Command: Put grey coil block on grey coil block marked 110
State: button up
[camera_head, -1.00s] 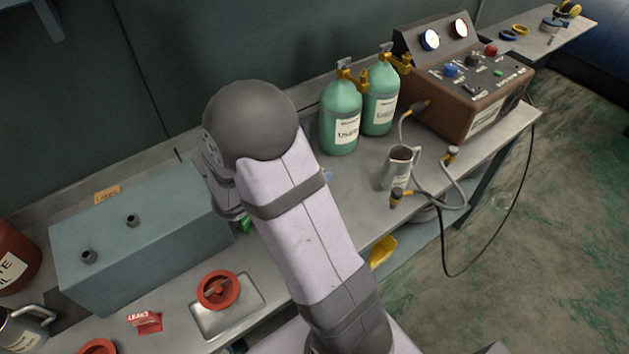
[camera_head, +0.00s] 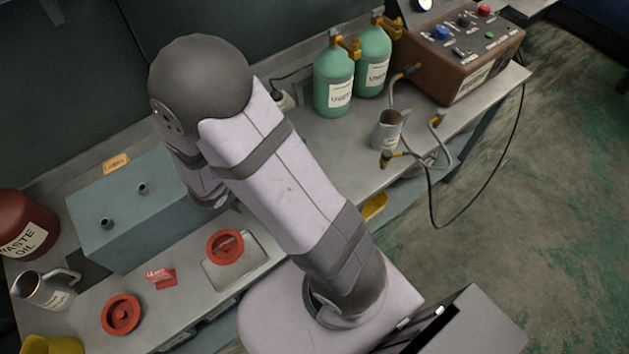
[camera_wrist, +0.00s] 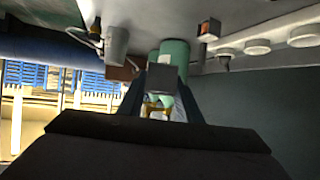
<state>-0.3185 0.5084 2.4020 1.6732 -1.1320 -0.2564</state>
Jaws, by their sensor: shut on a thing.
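In the wrist view, my gripper (camera_wrist: 163,104) is shut on a small grey block (camera_wrist: 162,79), with a dark finger on each side. I take this to be the grey coil block; no mark on it can be read. In the head view, my arm's bulk covers the gripper and the held block. I cannot make out a block marked 110 in either view. A large blue-grey box (camera_head: 120,228) with two short black ports stands on the bench at left, beside my arm.
Two green cylinders (camera_head: 334,86), a metal jug (camera_head: 386,132) and a brown gauge console (camera_head: 455,65) with hoses stand at the bench's right. A shallow metal tray (camera_head: 262,257), red discs (camera_head: 122,316), another jug (camera_head: 48,289) and a waste oil can (camera_head: 25,228) are at left.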

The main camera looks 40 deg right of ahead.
jog(key=s+d+m+g, duration=0.1)
jog(key=s+m+g, duration=0.3)
jog(key=s, duration=0.4)
jog(key=shift+h, duration=0.3)
jog(key=shift+s+d+f+b, duration=0.1)
jog(key=shift+f+b, duration=0.05)
jog(key=shift+f, duration=1.3)
jog(key=shift+d+f+b, duration=0.1)
jog(key=shift+f+b, duration=0.05)
jog(key=shift+f, duration=1.3)
jog(key=shift+f, duration=0.1)
jog(key=shift+f, duration=1.95)
jog(key=shift+f, duration=0.15)
jog(key=o, duration=1.2)
jog(key=shift+c, duration=0.2)
